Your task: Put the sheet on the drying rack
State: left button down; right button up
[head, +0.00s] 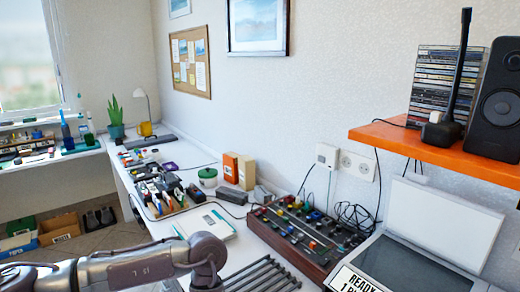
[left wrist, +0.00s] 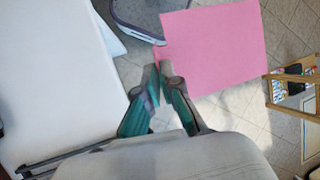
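A pink sheet (left wrist: 212,45) hangs out over the tiled floor in the left wrist view. My left gripper (left wrist: 160,72) looks shut on the sheet's near left corner. The rest of the sheet spreads away from the fingertips, to the right. A slatted grey rack (head: 258,277), which looks like the drying rack, lies on the white desk at the bottom of the head view, partly cut off. My left arm reaches in from the left there, but its gripper is out of frame. The sheet does not show in the head view. My right gripper is in neither view.
A mixer with knobs (head: 300,235) stands behind the rack. A wooden frame (left wrist: 290,90) stands at right in the wrist view.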

pick_arm(q)
jog(key=s+a+r+m+y, duration=0.1)
jog(key=a+m, duration=0.1)
jog(key=a, duration=0.1)
jog(key=s+a+r+m+y, duration=0.1)
jog(key=a+m, duration=0.2)
jog(key=s+a+r+m+y+p, duration=0.1)
jog(key=a+m, duration=0.1)
jog(key=a, duration=0.1)
jog(key=shift+s+r+t, duration=0.25)
jog(key=shift+r+t, duration=0.15)
jog(key=shift+s+a+r+m+y, duration=0.1)
jog(key=shift+s+a+m+y, duration=0.2)
jog(key=shift+m, duration=0.3)
jog(key=shift+w+r+t, duration=0.1)
jog(key=shift+w+t, duration=0.05)
jog(key=shift+t, duration=0.15)
jog(key=shift+d, duration=0.1)
